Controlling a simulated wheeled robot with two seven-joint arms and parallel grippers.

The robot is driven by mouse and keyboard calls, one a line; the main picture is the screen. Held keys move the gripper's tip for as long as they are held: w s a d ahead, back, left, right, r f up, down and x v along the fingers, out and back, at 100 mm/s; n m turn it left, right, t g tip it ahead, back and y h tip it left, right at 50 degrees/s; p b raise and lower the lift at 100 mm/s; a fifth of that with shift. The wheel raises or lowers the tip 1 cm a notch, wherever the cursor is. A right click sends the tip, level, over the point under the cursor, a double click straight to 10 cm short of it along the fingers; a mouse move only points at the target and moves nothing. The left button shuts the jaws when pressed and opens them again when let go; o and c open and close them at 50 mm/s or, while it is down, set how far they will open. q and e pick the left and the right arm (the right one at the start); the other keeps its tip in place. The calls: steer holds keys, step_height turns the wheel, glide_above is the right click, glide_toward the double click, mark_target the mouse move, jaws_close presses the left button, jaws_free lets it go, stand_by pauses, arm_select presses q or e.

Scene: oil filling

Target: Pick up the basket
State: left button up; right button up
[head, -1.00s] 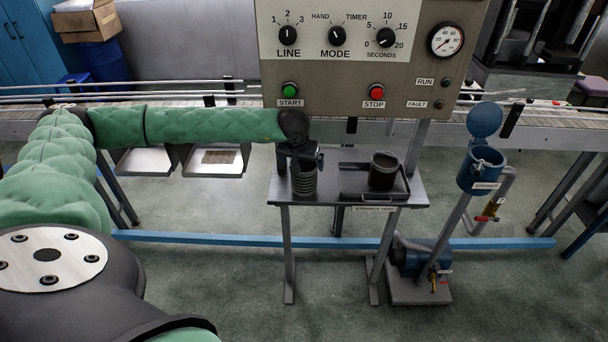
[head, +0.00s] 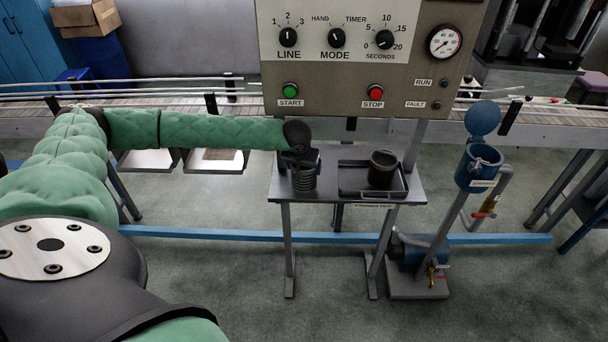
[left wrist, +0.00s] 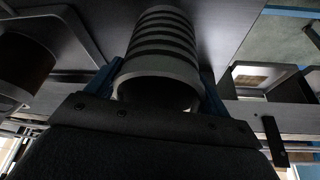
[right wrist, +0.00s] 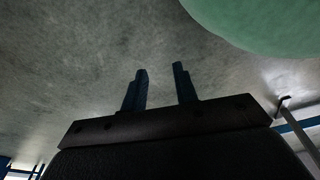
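The basket (head: 304,178), a dark grey ribbed cylinder, stands upright on the left part of a small metal table. In the left wrist view the basket (left wrist: 160,55) fills the space between the blue fingers, its near rim toward my palm. My left gripper (head: 302,160) has come down over its top; in the left wrist view its fingers (left wrist: 160,80) lie against both sides with no gap visible.
A dark cup (head: 382,169) stands in a shallow tray (head: 354,193) on the table's right. A blue canister (head: 478,166) with its lid raised stands farther right. A control panel (head: 360,60) rises behind the table. A conveyor (head: 190,98) runs behind.

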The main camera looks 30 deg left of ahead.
arm_select(q)
steer(key=c, duration=0.5)
arm_select(e)
steer(key=shift+w+d, duration=0.1)
arm_select(q)
steer(key=shift+r, duration=0.1)
steer(key=shift+r+b, duration=0.15)
steer(key=shift+b, duration=0.15)
step_height(320, 180, up, 4)
steer(key=b, duration=0.2)
steer(key=shift+d+f+b, duration=0.15)
steer(key=shift+f+b, duration=0.1)
steer(key=shift+b, duration=0.1)
steer(key=shift+s+d+r+b, duration=0.7)
steer(key=shift+d+r, duration=0.5)
steer(key=shift+d, duration=0.6)
steer(key=shift+s+d+r+b, duration=0.5)
steer(key=shift+d+r+b, duration=0.55)
steer(key=shift+d, duration=0.75)
steer(key=shift+s+d+r+b, duration=0.65)
steer(key=shift+d+r, duration=0.65)
steer(key=shift+d, duration=0.5)
arm_select(e)
steer(key=w+a+r, duration=0.3)
steer(key=r, duration=0.5)
steer(key=w+a+r+g, duration=0.1)
steer(key=w+a+r, duration=0.2)
steer(key=r, duration=0.5)
steer(key=shift+w, duration=0.45)
